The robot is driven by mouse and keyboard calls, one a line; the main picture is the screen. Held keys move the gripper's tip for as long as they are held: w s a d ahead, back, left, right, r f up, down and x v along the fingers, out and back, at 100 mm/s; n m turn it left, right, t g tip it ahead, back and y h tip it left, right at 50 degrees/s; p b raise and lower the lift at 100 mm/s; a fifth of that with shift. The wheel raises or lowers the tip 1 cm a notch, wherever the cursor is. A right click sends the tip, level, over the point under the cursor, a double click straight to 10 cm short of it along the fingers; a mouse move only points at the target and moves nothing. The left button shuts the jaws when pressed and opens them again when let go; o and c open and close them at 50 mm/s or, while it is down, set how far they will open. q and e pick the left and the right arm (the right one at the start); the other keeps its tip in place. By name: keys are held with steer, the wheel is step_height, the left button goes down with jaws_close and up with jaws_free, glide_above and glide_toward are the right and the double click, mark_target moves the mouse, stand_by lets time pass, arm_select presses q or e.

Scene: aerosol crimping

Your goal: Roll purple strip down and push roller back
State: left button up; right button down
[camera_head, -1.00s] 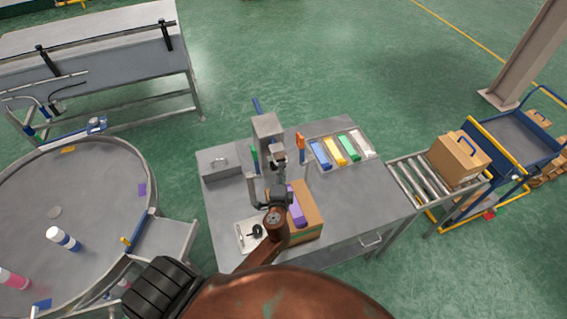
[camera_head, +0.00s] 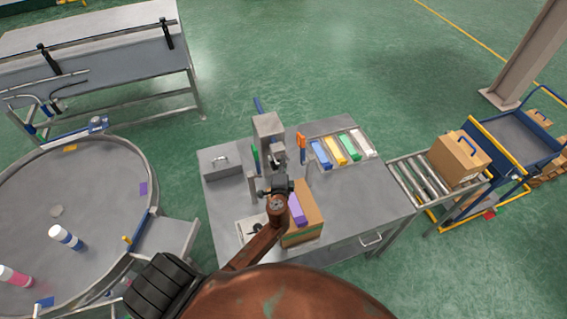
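A cardboard box (camera_head: 312,205) with a green band low on its side stands on the grey workbench. A purple strip (camera_head: 297,209) lies along its top. My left gripper (camera_head: 279,184) is beside the box's far left corner, in front of the grey bench machine (camera_head: 267,127). Its fingers are small and dark against the machine, so I cannot tell whether they are open or hold anything. My brown arm hides part of the box's left side and of a white sheet (camera_head: 244,229). I cannot make out a roller clearly. My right gripper is out of view.
A tray (camera_head: 371,153) of blue, yellow, green and white strips lies at the bench's back right. A grey case (camera_head: 221,160) sits at back left. A roller conveyor (camera_head: 417,177) adjoins the bench's right side. A round table (camera_head: 95,200) stands left. The bench's right part (camera_head: 355,200) is clear.

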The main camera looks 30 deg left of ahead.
arm_select(q)
steer(key=shift+f, duration=0.15)
jaws_close()
steer(key=shift+s, duration=0.1)
steer(key=shift+f, duration=0.1)
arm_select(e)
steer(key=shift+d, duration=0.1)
arm_select(q)
steer(key=shift+d, duration=0.1)
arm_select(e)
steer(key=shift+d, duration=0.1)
